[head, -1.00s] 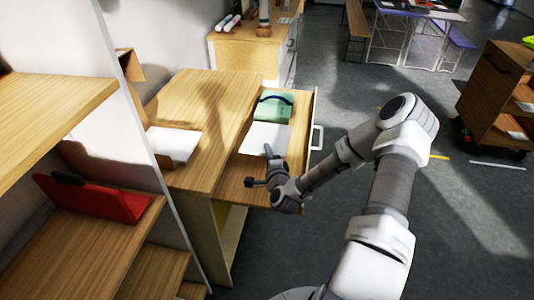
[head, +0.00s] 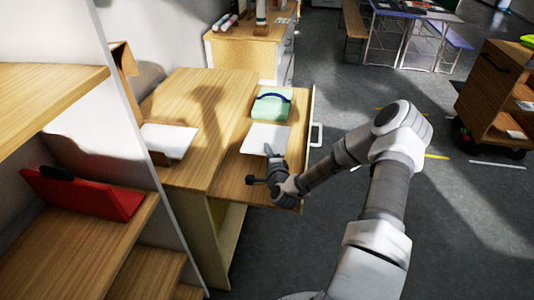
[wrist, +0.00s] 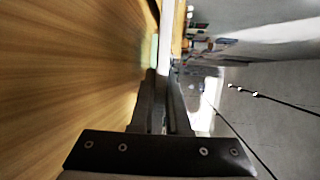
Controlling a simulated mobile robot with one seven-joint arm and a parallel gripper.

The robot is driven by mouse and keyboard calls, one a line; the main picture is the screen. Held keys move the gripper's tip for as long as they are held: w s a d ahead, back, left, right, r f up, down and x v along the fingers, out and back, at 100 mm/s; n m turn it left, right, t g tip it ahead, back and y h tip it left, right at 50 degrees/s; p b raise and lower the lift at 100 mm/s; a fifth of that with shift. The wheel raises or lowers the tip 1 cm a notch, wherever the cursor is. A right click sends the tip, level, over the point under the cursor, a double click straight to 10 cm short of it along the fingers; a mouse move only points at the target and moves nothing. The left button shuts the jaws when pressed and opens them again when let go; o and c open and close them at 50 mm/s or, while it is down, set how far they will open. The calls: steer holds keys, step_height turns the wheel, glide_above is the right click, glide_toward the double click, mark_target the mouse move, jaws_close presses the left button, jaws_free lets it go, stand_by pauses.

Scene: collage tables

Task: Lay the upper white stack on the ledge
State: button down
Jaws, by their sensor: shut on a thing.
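One white stack (head: 266,138) lies flat on the lower wooden surface that sticks out at the table's right. My gripper (head: 262,167) is at its near edge. In the wrist view, my gripper (wrist: 163,88) is shut on the thin white stack (wrist: 167,40), seen edge-on. A second white stack (head: 170,139) lies on the higher wooden tabletop (head: 205,105), at its left beside the white panel. I cannot tell for sure which surface is the ledge.
A green case (head: 271,104) with a dark handle lies just behind the held stack. A red case (head: 85,192) sits on the shelf (head: 70,235) at left. A white handle (head: 316,134) sticks out at right. The middle of the tabletop is clear.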

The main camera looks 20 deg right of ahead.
steer(key=shift+w+d+f+b, duration=0.2)
steer(key=shift+w+f+b, duration=0.15)
steer(key=shift+f+b, duration=0.3)
steer(key=shift+w+d+f+b, duration=0.2)
steer(key=shift+w+f+b, duration=0.1)
steer(key=shift+f+b, duration=0.3)
steer(key=shift+c, duration=0.8)
jaws_free()
steer(key=shift+s+f, duration=0.1)
steer(key=shift+f, duration=0.25)
